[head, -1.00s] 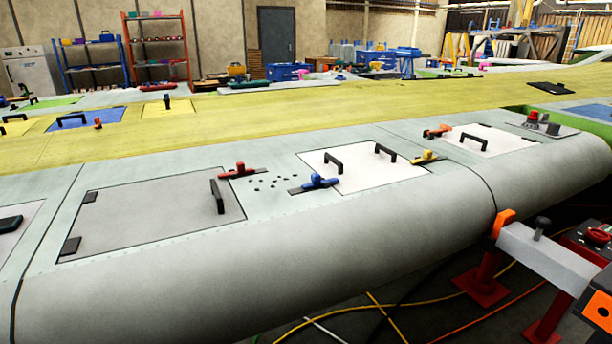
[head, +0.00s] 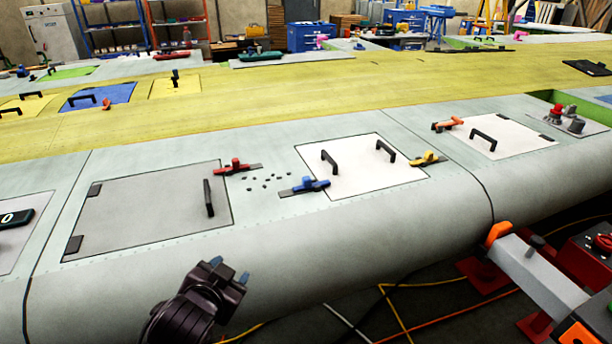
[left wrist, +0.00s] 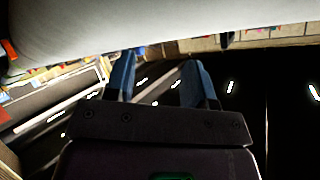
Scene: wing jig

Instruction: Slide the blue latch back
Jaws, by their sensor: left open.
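The blue latch (head: 308,186) sits on the grey wing skin at the left edge of a white access panel (head: 350,187). Its dark bar runs out to the left of the blue part. My left gripper (head: 229,274) is in the lower middle of the head view, in front of the wing's rounded edge, below and left of the blue latch and apart from it. In the left wrist view my left gripper's two blue fingers (left wrist: 157,80) stand apart with nothing between them. The latch does not show in that view. My right gripper is not in view.
A red latch (head: 236,167) sits beside the grey panel (head: 150,210) with a black handle. A yellow latch (head: 428,159) is right of the white panel, which has two black handles. An orange-tipped grey stand arm (head: 530,265) is at lower right. Small black holes dot the skin.

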